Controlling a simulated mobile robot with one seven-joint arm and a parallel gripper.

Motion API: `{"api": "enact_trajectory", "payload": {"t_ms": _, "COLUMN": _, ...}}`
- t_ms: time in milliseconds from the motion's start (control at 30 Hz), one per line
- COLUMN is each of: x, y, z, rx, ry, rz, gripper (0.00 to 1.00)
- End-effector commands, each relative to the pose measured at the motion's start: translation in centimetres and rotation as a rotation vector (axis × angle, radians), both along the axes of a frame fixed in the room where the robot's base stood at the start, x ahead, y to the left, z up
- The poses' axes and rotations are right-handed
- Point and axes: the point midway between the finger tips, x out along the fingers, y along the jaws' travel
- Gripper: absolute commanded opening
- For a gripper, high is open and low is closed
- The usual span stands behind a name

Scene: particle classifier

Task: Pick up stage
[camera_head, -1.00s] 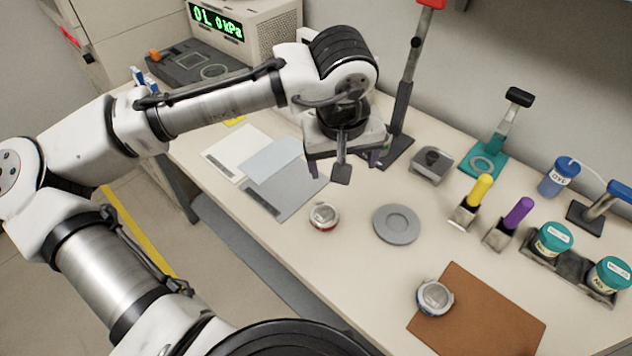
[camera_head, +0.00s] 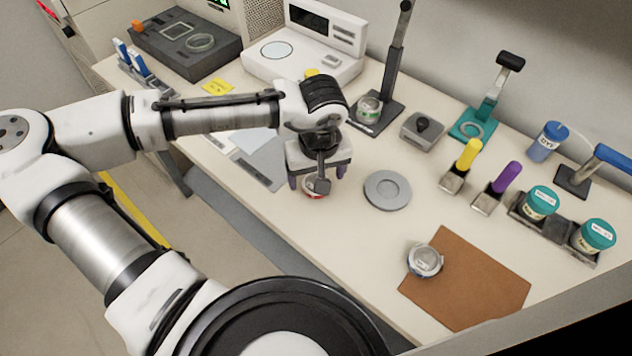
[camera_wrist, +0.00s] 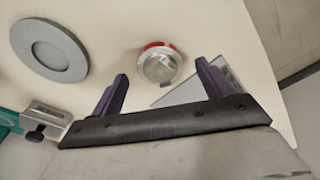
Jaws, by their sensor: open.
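A small round metal stage with a red band (camera_head: 312,190) sits on the bench, partly hidden by my gripper (camera_head: 317,178) in the head view. In the wrist view the red-banded stage (camera_wrist: 160,66) lies near the line between the two purple fingertips of my gripper (camera_wrist: 162,69), with gaps at both sides. My gripper is open and empty; I cannot tell its exact height over the stage. A similar round metal stage (camera_head: 425,259) stands at the left edge of the brown mat (camera_head: 475,285). Another similar round piece (camera_head: 369,108) is on the black stand's base.
A grey round dish (camera_head: 387,190) lies right of my gripper; it also shows in the wrist view (camera_wrist: 48,49). Grey and white sheets (camera_head: 262,162) lie to its left. Yellow-handled (camera_head: 468,153) and purple-handled (camera_head: 506,177) tools and teal-lidded jars (camera_head: 541,202) stand further right.

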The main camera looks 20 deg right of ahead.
Motion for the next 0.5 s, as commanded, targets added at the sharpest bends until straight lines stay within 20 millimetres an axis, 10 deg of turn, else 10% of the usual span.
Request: {"api": "enact_trajectory", "payload": {"t_ms": 500, "x": 0.3, "y": 0.0, "z": -2.5, "rx": 0.0, "ry": -0.001, "rz": -0.001, "gripper": 0.74}}
